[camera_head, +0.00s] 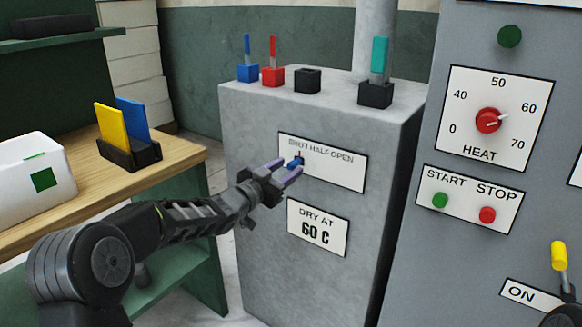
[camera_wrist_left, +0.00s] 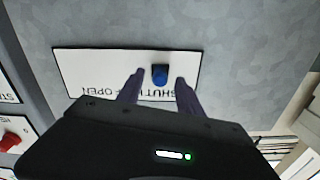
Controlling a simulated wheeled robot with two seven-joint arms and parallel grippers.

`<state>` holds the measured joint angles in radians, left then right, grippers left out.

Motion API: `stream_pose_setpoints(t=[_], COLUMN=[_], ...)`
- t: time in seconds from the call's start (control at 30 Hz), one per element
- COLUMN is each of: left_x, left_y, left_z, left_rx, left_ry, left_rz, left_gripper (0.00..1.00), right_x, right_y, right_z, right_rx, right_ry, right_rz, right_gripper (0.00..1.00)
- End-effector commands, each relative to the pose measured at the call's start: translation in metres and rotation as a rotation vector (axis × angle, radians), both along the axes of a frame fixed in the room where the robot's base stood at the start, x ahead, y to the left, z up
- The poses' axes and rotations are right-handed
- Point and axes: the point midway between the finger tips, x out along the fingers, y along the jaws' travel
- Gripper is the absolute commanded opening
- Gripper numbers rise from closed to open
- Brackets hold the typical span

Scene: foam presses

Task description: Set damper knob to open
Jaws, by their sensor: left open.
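The damper knob (camera_head: 298,161) is small and blue. It sits on a white plate (camera_head: 345,175) marked SHUT, HALF and OPEN, on the front of a grey cabinet. In the head view it is below the left part of the lettering. My left gripper (camera_head: 284,172) is open in front of the plate. In the left wrist view the plate (camera_wrist_left: 95,68) shows upside down, and the blue knob (camera_wrist_left: 160,73) appears between the tips of my left gripper (camera_wrist_left: 160,84). I cannot tell whether the fingers touch it. The knob's exact setting is unclear.
A DRY AT 60 C sign (camera_head: 318,228) is just below the plate. Several levers, one teal (camera_head: 379,55), stand on the cabinet top. A HEAT panel (camera_head: 497,115) is to the right. A wooden table (camera_head: 190,155) with a white bin (camera_head: 25,180) is to the left.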

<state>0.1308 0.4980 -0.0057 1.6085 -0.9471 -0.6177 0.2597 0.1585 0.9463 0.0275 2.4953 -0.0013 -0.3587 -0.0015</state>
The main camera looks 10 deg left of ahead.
Motion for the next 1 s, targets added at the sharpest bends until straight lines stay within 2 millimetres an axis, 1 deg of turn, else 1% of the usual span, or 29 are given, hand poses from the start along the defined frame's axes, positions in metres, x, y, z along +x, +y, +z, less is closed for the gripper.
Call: stream_pose_setpoints(t=[0.03, 0.1, 0.2, 0.5, 1.0], left_x=[0.007, 0.015, 0.021, 0.023, 0.022], left_y=[-0.004, -0.007, -0.009, -0.009, -0.009], left_z=[-0.001, 0.0, 0.0, 0.0, 0.0], left_rx=[0.0, 0.001, 0.001, 0.0, 0.0], left_ry=[0.0, -0.001, 0.0, 0.0, 0.0], left_rz=[-0.002, -0.002, 0.0, 0.0, 0.0], left_gripper=[0.43, 0.43, 0.43, 0.42, 0.02], right_x=[0.0, 0.0, 0.0, 0.0, 0.0], right_y=[0.0, 0.0, 0.0, 0.0, 0.0], right_z=[0.0, 0.0, 0.0, 0.0, 0.0], right_rx=[0.0, 0.0, 0.0, 0.0, 0.0], right_ry=[0.0, 0.0, 0.0, 0.0, 0.0], right_rz=[0.0, 0.0, 0.0, 0.0, 0.0], right_gripper=[0.36, 0.36, 0.36, 0.36, 0.36])
